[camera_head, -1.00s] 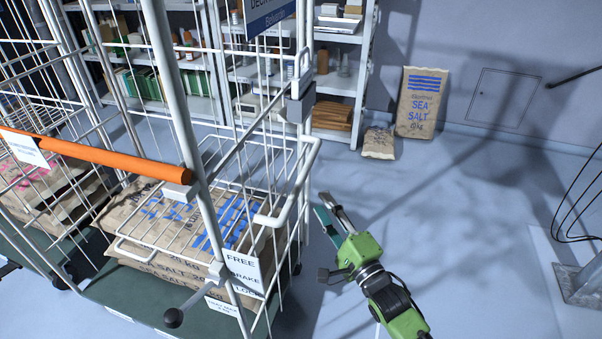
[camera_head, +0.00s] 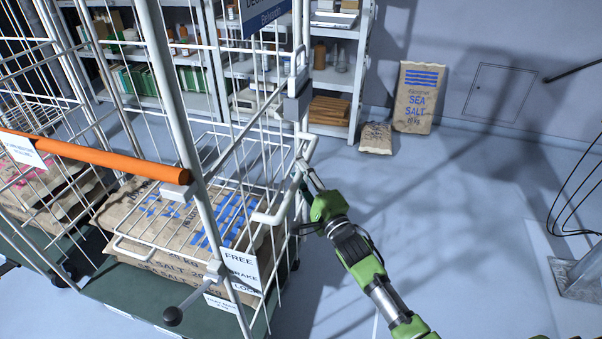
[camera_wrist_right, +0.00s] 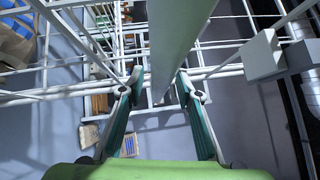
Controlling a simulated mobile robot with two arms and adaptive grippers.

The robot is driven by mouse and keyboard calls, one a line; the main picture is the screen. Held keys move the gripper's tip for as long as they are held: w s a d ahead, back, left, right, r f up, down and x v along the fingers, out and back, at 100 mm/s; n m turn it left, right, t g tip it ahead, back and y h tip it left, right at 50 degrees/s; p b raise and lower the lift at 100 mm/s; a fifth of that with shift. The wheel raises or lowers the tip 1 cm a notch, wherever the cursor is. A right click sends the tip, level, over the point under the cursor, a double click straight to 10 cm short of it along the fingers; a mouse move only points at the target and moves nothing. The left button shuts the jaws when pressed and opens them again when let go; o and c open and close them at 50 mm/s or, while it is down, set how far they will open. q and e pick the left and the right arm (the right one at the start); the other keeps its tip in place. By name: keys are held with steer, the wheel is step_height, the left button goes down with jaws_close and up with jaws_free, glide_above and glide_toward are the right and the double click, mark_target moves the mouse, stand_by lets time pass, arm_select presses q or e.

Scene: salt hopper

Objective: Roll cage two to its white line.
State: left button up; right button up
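A white wire roll cage (camera_head: 215,170) stands in front of me on the left, holding sea-salt sacks (camera_head: 160,215) on its green base (camera_head: 150,300). No cage number is readable. My right gripper (camera_head: 305,175) is at the cage's bent side handle (camera_head: 290,208). In the right wrist view the right gripper (camera_wrist_right: 160,95) is open, its fingers on both sides of a thick pale bar (camera_wrist_right: 175,50); contact is unclear. A thin pale line (camera_head: 376,325) shows on the floor, partly hidden by my arm. My left gripper is not in view.
An orange bar (camera_head: 95,155) crosses the cage front. A brake lever with a black knob (camera_head: 173,316) sticks out below, by a FREE/BRAKE/LOCK sign (camera_head: 241,270). Shelves (camera_head: 340,80) and salt bags (camera_head: 413,97) stand behind. The floor right of the cage is mostly open.

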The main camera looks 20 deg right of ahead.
jaws_close()
steer(key=shift+s+d, duration=0.1)
steer(key=shift+d, duration=0.05)
